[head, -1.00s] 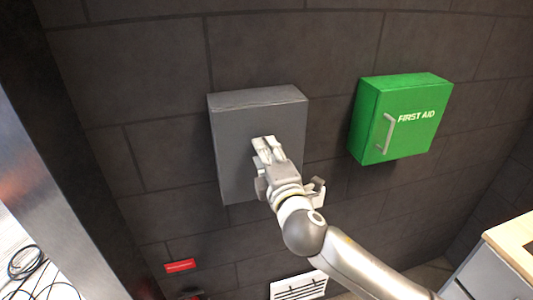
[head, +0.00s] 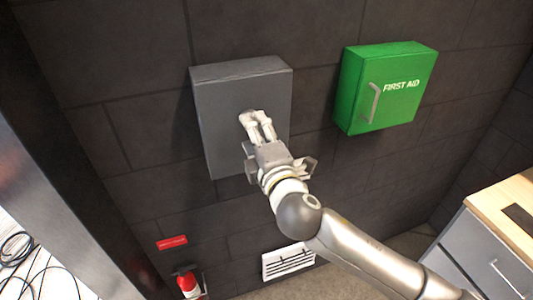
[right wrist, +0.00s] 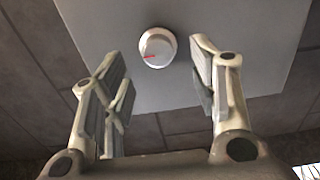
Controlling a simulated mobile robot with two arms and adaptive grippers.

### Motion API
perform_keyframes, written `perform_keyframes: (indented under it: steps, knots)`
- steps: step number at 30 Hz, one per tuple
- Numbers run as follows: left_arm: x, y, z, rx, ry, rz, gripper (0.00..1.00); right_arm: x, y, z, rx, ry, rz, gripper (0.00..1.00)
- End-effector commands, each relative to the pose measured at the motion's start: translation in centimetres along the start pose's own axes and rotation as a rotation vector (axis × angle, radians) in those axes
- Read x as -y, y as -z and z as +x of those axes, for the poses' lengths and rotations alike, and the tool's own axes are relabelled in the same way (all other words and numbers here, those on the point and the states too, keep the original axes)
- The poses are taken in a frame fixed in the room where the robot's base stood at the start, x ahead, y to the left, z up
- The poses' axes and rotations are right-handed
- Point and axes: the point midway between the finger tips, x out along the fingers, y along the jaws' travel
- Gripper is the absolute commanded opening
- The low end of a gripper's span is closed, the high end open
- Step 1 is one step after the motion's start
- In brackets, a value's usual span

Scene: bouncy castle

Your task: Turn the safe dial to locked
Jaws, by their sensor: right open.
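The grey safe (head: 230,90) is fixed to the dark block wall in the head view. Its front face also fills the upper part of the right wrist view (right wrist: 240,60). The round white dial (right wrist: 158,47) has a red mark pointing to the left in the picture. My right gripper (head: 256,118) is in front of the safe door and hides most of the dial in the head view. In the right wrist view the right gripper (right wrist: 160,75) is open, with its fingers on either side of the dial and apart from it. My left gripper is not in view.
A green first aid box (head: 385,85) hangs on the wall to the right of the safe. A white vent (head: 288,261) is below. A drawer cabinet (head: 490,250) stands at the right.

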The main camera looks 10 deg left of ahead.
Motion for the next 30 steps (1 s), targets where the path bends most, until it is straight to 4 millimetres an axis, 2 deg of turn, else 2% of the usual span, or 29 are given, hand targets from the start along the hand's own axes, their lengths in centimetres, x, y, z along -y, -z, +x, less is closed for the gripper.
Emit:
perform_keyframes:
  steps: [9,15,21,30]
  knots:
    - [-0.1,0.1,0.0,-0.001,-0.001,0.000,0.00,0.1,0.0,-5.8,0.000,0.002,0.000,0.54]
    - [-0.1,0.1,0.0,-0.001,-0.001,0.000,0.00,0.1,0.0,-8.1,-0.001,0.001,-0.001,0.54]
    - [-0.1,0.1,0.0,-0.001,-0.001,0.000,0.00,0.1,0.0,-9.0,0.000,0.001,-0.002,0.54]
    - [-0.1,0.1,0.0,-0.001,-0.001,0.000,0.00,0.1,0.0,-9.0,0.000,0.000,-0.001,0.54]
